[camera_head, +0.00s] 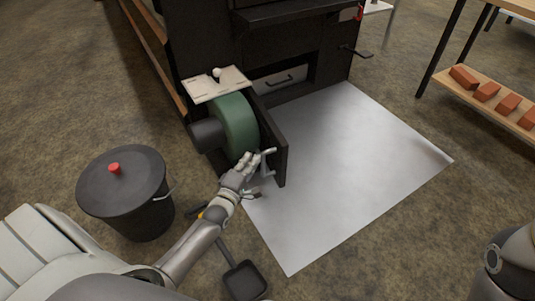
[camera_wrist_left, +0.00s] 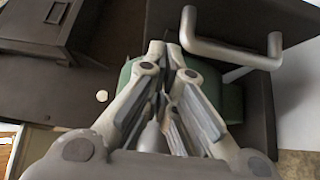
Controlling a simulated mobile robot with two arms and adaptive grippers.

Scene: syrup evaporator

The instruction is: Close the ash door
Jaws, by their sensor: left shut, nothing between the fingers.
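The ash door (camera_head: 278,150) is a dark panel at the lower front of the black evaporator. It stands open, swung out towards me beside the green blower. Its grey bar handle (camera_head: 268,163) faces me and shows large in the wrist view (camera_wrist_left: 232,55). My left gripper (camera_head: 250,162) is shut and empty at the door's outer end, close by the handle. In the wrist view the left fingertips (camera_wrist_left: 168,46) lie by the handle's left end; I cannot tell whether they touch. Inside the opening is a grey ash pan (camera_head: 280,80) with a dark handle. My right gripper is out of view.
The green blower (camera_head: 236,122) stands just left of the door. A dark lidded bin (camera_head: 125,195) with a red knob and a small shovel (camera_head: 244,280) are nearer me. A bare metal floor sheet (camera_head: 350,160) lies right of the door. A brick shelf (camera_head: 480,100) stands far right.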

